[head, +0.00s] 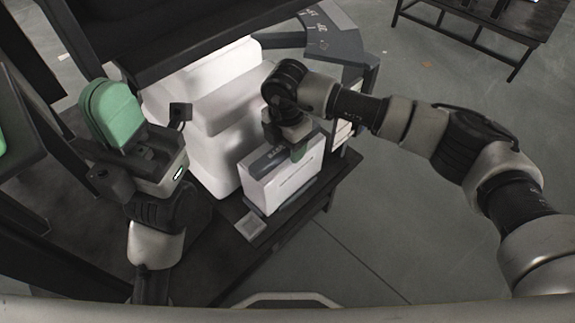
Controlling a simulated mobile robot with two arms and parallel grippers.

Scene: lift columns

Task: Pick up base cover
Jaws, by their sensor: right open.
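A white and grey box-like part (289,185) stands upright on a dark low table in the middle of the head view. It may be the base cover, but I cannot be sure. My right gripper (294,146) points down at its top edge, with one green fingertip showing against the near face. The other finger is hidden, and the jaws are open. My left gripper (110,112) is raised at the left, away from the part, with its green pads close to the camera. The gap between its pads cannot be made out.
Large white stacked moulded parts (212,110) stand directly left of the box-like part, under a dark overhanging panel (170,38). A grey cabinet-like piece (335,42) is behind. A dark table (487,30) stands at the far right. Floor to the right is clear.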

